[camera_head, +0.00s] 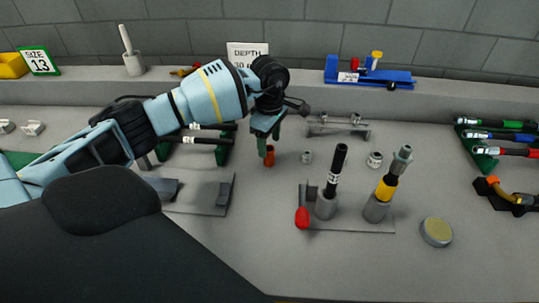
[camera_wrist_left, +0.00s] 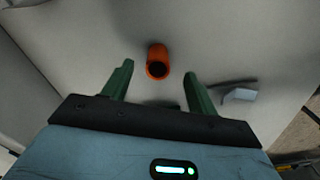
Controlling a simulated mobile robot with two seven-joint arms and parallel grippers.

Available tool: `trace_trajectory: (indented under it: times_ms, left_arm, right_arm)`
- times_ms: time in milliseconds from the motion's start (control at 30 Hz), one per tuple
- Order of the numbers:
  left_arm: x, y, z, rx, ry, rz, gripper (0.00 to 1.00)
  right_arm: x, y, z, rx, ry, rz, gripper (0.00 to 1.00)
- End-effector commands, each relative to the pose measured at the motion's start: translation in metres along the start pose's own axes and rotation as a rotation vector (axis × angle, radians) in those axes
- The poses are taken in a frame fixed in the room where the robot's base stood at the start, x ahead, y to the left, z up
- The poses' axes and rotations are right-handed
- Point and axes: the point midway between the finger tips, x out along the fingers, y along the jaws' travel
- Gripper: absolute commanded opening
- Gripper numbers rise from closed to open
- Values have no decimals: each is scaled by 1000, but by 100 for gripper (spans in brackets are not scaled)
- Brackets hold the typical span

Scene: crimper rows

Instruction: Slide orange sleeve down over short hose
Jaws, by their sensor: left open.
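The orange sleeve (camera_head: 269,158) stands on the grey bench, just below my left gripper (camera_head: 267,143). In the left wrist view the sleeve (camera_wrist_left: 158,61) shows its dark open end, between and beyond the two green fingertips of the left gripper (camera_wrist_left: 158,70). The fingers are apart and hold nothing. A black hose with white print (camera_head: 337,172) stands upright in a grey holder to the right. Beside it stands another upright hose with a yellow sleeve (camera_head: 386,188) and a grey fitting on top. I cannot tell which is the short hose. My right gripper is not in view.
A red-ended part (camera_head: 302,217) lies by the holder plate (camera_head: 350,223). Small metal rings (camera_head: 375,160) and a round tin (camera_head: 436,231) sit nearby. Racked hoses (camera_head: 500,136) are at the right. A blue tool (camera_head: 368,75) stands on the back ledge.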

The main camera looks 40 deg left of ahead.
Motion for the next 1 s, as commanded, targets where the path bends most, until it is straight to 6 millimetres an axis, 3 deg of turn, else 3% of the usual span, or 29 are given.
trace_trajectory:
  times_ms: [200, 533, 833, 1000]
  left_arm:
    - [7, 0, 0, 0, 1, 0, 59]
    - [49, 1, -2, 0, 0, -1, 59]
    - [54, 2, -3, 1, 0, 2, 59]
    - [54, 2, -3, 1, 0, 2, 39]
  right_arm:
    - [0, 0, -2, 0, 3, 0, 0]
    - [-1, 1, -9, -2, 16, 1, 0]
    - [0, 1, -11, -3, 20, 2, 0]
    - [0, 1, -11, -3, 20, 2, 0]
